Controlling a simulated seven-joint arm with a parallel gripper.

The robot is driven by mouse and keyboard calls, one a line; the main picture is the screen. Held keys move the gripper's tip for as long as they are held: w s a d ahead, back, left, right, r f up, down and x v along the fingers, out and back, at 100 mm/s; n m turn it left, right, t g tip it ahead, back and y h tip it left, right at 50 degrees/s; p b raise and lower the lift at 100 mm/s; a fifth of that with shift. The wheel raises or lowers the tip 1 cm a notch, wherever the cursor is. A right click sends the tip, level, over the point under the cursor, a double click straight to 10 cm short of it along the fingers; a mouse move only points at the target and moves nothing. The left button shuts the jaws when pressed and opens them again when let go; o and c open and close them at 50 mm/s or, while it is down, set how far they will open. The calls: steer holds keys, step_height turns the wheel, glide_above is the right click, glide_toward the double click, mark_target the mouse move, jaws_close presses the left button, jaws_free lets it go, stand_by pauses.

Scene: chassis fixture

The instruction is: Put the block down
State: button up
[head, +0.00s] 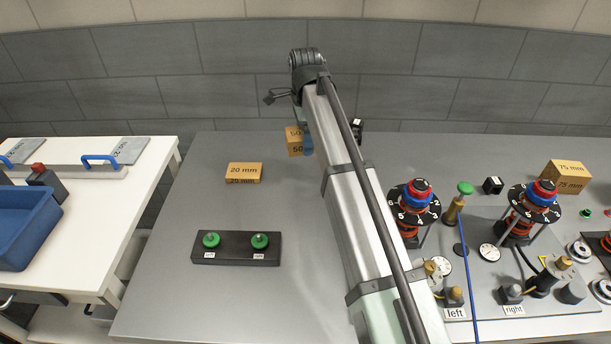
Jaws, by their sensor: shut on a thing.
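A tan block marked 50 (294,141) is at the far part of the grey table, just left of my arm. My gripper (306,140) is at this block's right side, shut on it. My arm covers most of the gripper and part of the block. I cannot tell whether the block touches the table. Another tan block, marked 20 mm (243,172), lies flat on the table to the left and nearer. A larger tan block, marked 75 mm (567,176), stands at the far right.
A black base with two green knobs (236,249) sits at the front left of the grey table (190,205). The left fixture (413,205) and right fixture (530,210) stand to the right of my arm. A blue bin (22,228) is on the white bench. Open table surrounds the 20 mm block.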

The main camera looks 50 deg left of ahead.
mark_target(306, 175)
steer(key=shift+d+m, duration=0.1)
steer(key=shift+m, duration=1.1)
steer(key=shift+f, duration=5)
steer(key=shift+f, duration=0.1)
steer(key=o, duration=1.1)
step_height(306, 175, up, 12)
steer(key=shift+r, duration=0.15)
